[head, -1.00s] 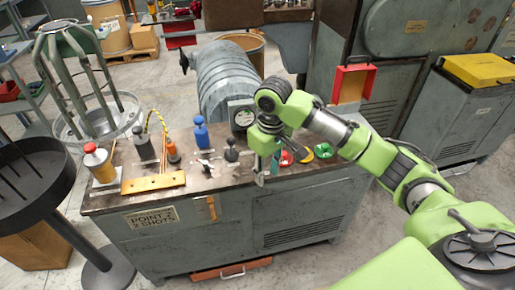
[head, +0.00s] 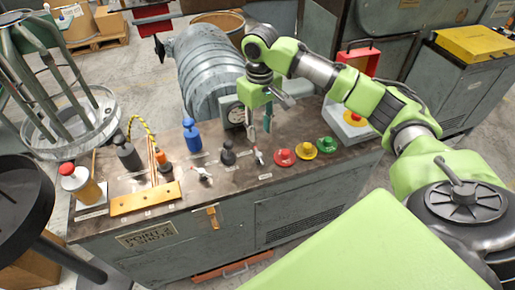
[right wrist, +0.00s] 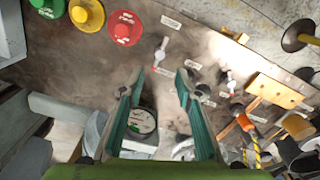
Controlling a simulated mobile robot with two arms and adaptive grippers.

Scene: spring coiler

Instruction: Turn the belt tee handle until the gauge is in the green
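I cannot read which is the belt one. The round gauge (head: 236,114) has a white face at the bench's back; in the right wrist view the gauge (right wrist: 142,120) shows some green, its needle too small to read. My right gripper (head: 259,125) is open and empty above the tee handle by the red knob. My left gripper is out of view.
Red (head: 284,157), yellow (head: 327,145) and green knobs stand right of the handles. A black knob (head: 228,154), blue bottle (head: 192,136) and brass block (head: 146,198) are to the left. A large grey ribbed cylinder (head: 210,70) is behind.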

